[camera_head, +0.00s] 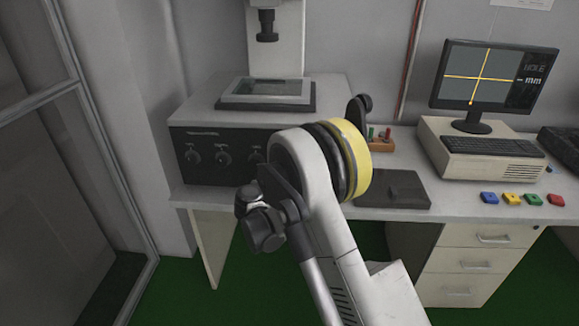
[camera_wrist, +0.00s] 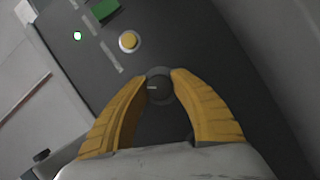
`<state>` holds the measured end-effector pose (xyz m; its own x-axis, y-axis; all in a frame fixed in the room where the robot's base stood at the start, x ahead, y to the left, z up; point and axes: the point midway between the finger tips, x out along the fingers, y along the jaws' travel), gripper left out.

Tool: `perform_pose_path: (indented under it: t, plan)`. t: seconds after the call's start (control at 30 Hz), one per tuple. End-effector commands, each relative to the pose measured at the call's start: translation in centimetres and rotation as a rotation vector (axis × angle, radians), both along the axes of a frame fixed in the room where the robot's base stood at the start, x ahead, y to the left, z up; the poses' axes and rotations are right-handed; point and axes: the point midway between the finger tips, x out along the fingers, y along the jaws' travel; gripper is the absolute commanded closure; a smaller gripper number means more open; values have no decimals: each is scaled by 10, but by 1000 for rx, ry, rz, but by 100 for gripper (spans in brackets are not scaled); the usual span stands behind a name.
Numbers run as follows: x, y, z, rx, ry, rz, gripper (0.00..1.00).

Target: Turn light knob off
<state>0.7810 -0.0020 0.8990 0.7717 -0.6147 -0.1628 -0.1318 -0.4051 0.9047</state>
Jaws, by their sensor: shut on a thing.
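In the wrist view, a round dark knob (camera_wrist: 159,86) with a pale pointer mark sits on a dark panel (camera_wrist: 185,35). The yellow fingers of my gripper (camera_wrist: 159,80) are on both sides of the knob, shut on it at their tips. In the head view, the dark front panel (camera_head: 205,172) of the measuring machine carries several knobs, among them a left knob (camera_head: 192,156) and a middle knob (camera_head: 222,158). My arm hides part of the panel's right side, and my fingertips are hidden there. I cannot tell from the head view which control is held.
A yellow button (camera_wrist: 129,41), a lit green lamp (camera_wrist: 77,36) and a green patch (camera_wrist: 103,10) are near the knob in the wrist view. The desk holds a monitor (camera_head: 455,75), a keyboard (camera_head: 487,146), a dark flat case (camera_head: 405,188) and several coloured blocks (camera_head: 512,198).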

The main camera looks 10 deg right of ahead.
Motion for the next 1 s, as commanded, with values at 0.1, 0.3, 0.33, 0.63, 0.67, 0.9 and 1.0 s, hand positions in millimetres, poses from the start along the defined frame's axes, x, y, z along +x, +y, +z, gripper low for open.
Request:
perform_pose_path:
  t: [0.1, 0.3, 0.33, 0.63, 0.67, 0.9, 1.0]
  plan:
    - [0, 0, 0, -104, 32, -1, 100]
    - [0, -1, 0, -279, 90, -1, 100]
    - [0, -1, 0, -303, 98, -1, 100]
    - [0, -1, 1, -502, 162, -2, 100]
    - [0, -1, 1, -517, 167, -2, 100]
    - [0, -1, 1, -595, 193, -1, 100]
    - [0, -1, 2, -612, 198, -1, 100]
